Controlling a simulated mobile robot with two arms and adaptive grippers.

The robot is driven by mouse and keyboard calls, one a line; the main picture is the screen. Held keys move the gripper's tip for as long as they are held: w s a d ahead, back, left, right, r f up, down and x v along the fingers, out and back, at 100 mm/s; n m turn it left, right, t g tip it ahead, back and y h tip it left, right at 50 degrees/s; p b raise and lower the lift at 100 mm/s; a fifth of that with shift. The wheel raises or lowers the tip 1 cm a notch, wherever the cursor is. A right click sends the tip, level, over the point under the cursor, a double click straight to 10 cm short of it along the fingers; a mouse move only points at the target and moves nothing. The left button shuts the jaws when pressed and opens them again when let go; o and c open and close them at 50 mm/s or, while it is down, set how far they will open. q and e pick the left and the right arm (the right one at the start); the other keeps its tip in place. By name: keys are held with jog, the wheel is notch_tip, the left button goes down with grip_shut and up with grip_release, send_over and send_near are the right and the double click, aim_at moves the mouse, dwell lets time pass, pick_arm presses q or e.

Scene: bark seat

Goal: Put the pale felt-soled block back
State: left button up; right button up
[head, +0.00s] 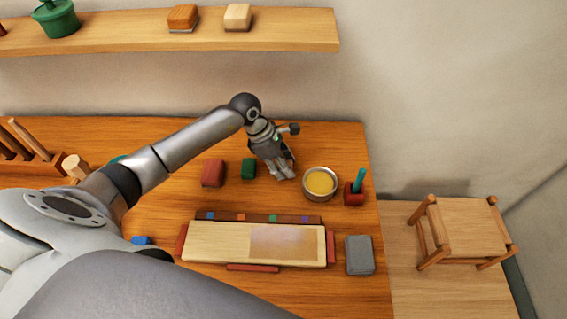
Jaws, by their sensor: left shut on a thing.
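A pale block (238,17) sits on the wall shelf, right of a brown block (183,18) that has a thin grey layer underneath. Whether the pale block has a felt sole is too small to tell. My left gripper (285,174) points down over the table, between the green block (249,168) and the bowl of yellow stuff (320,183). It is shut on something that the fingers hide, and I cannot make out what. My right gripper is not in view.
The shelf (290,30) is bare right of the pale block. On the table are a red block (213,173), a red holder with a green stick (355,190), a pale board (215,243) and a grey block (359,255). A stool (465,228) stands right.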

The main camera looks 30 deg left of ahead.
pick_arm(q)
jog(key=o, duration=1.1)
jog(key=b+v, duration=0.2)
jog(key=v, duration=1)
jog(key=shift+r, duration=0.15)
